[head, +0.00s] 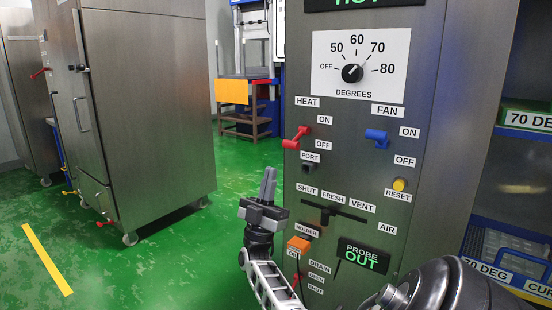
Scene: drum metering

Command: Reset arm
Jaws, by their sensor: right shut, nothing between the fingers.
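My right gripper (267,188) stands in front of the lower left of the steel control panel (440,60). Its fingers point up and are shut with nothing between them. It is apart from the red HEAT lever (296,138) above it and the orange block (298,244) at the HOLDER label below right. My white lattice forearm runs down from it to the bottom edge. My left gripper is out of view.
The panel also carries a DEGREES dial (352,73), a blue FAN lever (377,138), a yellow RESET button (399,184), and a PROBE OUT display (363,256). Blue shelving (510,140) stands at right. Green floor (150,265) is open at left, before a steel cabinet (150,100).

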